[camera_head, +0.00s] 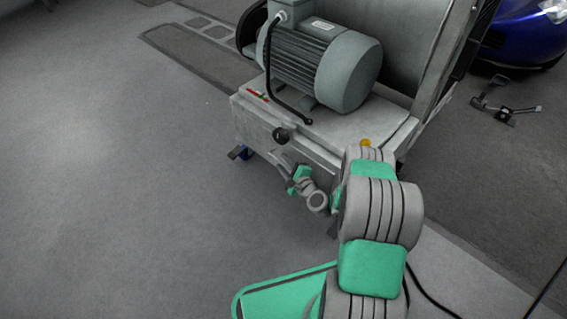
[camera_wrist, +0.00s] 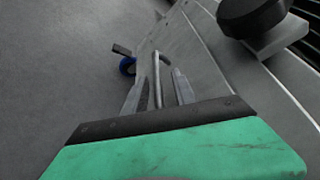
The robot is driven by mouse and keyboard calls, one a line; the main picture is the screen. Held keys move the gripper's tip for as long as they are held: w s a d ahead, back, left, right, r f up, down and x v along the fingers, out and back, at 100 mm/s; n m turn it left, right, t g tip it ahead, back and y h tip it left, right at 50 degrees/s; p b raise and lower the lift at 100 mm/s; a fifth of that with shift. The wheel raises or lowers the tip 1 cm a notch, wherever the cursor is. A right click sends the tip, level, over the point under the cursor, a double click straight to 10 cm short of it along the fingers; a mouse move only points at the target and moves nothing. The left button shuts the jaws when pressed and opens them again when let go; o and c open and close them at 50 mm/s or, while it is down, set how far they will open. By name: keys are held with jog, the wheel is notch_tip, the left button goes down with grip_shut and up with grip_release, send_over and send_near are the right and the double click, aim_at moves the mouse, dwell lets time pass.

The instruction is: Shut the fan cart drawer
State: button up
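The fan cart (camera_head: 262,118) is a grey box with a motor and fan housing on top. Its drawer front (camera_head: 320,160) faces my arm and is partly hidden by it; how far the drawer stands out is unclear. In the wrist view a thin grey bar handle (camera_wrist: 157,82) runs between the two fingers of my gripper (camera_wrist: 157,73). The fingers are apart, one on each side of the bar, with gaps visible. My gripper also shows in the head view (camera_head: 279,157), low against the cart's front, below a black knob (camera_head: 281,135).
A blue-and-black caster (camera_head: 243,153) stands under the cart's left corner. Open grey floor lies left. A blue car (camera_head: 520,38) and a metal stand (camera_head: 505,108) are at far right.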

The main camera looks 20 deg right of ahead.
jog(key=p+v, duration=0.2)
jog(key=v, duration=0.5)
jog(key=shift+r, duration=0.15)
jog(key=shift+s, duration=0.15)
